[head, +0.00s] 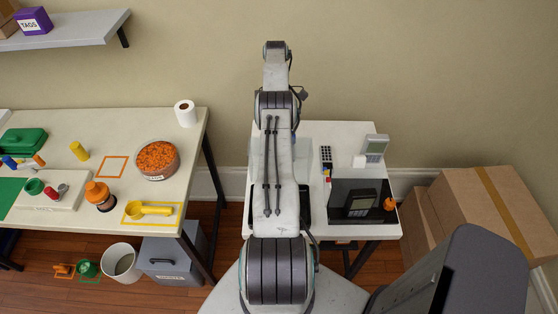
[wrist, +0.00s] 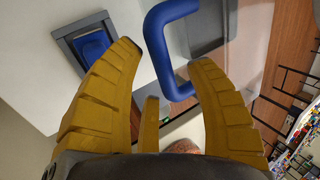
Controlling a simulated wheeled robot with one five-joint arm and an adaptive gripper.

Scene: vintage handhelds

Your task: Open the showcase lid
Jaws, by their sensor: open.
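In the wrist view a blue bar handle (wrist: 158,48) stands out from a pale surface with a dark grey panel (wrist: 210,25) behind it. I take it for the showcase lid's handle, but the lid's outline is not clear. My gripper (wrist: 165,58) has its two yellow fingers spread and empty. The handle lies between and beyond the fingertips, its lower end close to the right finger; I cannot tell whether they touch. A blue piece in a grey frame (wrist: 92,45) is beyond the left finger. In the head view my arm hides much of the right table, and my fingers do not show.
In the head view the right table (head: 350,133) holds a dark display board (head: 342,187) with a handheld, a grey handheld (head: 376,147) and a remote (head: 326,156). Cardboard boxes (head: 470,210) stand at right. The left table (head: 197,133) is cluttered, with an orange-filled bowl (head: 158,160).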

